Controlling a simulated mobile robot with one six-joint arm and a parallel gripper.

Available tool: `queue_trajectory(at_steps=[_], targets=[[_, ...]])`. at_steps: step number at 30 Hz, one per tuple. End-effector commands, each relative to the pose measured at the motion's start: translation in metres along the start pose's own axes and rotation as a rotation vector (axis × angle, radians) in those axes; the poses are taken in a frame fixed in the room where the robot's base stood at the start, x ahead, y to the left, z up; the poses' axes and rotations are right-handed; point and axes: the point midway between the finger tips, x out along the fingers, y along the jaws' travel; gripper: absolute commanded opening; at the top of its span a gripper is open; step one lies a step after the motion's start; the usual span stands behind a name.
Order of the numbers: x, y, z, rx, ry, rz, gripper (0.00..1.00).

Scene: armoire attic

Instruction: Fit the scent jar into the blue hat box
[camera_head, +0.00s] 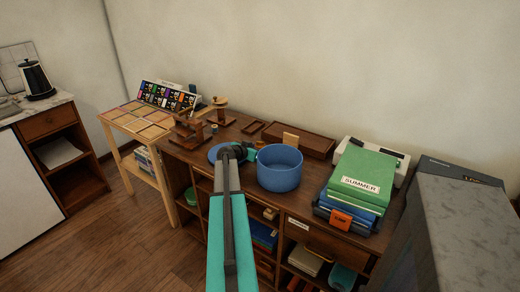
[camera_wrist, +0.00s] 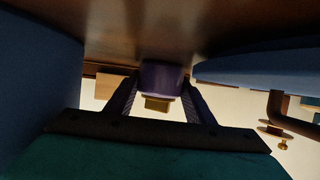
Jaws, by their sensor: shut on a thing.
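The scent jar (camera_wrist: 160,77) is dark purple with a gold cap (camera_wrist: 157,104). In the wrist view it sits between the two fingers of my gripper (camera_wrist: 160,98), which are shut on it. That view looks upside down, with the wooden top at its upper side. I cannot tell whether the jar touches the wood. The blue hat box (camera_head: 280,170) is round and open-topped, just right of my gripper (camera_head: 246,153) in the head view; its wall also fills the left of the wrist view (camera_wrist: 38,75). In the head view my gripper hides the jar.
A round blue lid (camera_head: 216,153) lies flat left of the box. A green stack labelled SUMMER (camera_head: 362,175) stands to the right. A wooden tray (camera_head: 298,139) lies behind the box, and wooden stands (camera_head: 190,131) are at the left. Little room shows between lid and box.

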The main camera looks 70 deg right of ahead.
Motion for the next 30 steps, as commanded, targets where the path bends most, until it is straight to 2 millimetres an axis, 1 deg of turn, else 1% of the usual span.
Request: queue_trajectory(at_steps=[8, 9, 11, 12, 27, 30], targets=[[0.001, 0.0, 0.002, 0.0, 0.001, -0.001, 0.16], [0.001, 0.0, 0.002, 0.001, 0.0, 0.0, 0.55], [0.001, 0.0, 0.002, 0.0, 0.0, 0.0, 0.65], [0.001, 0.0, 0.002, 0.0, 0.0, 0.0, 0.67], [-0.001, -0.001, -0.002, 0.0, 0.0, -0.001, 0.67], [-0.009, 0.0, 0.001, 0.0, 0.0, -0.002, 0.67]])
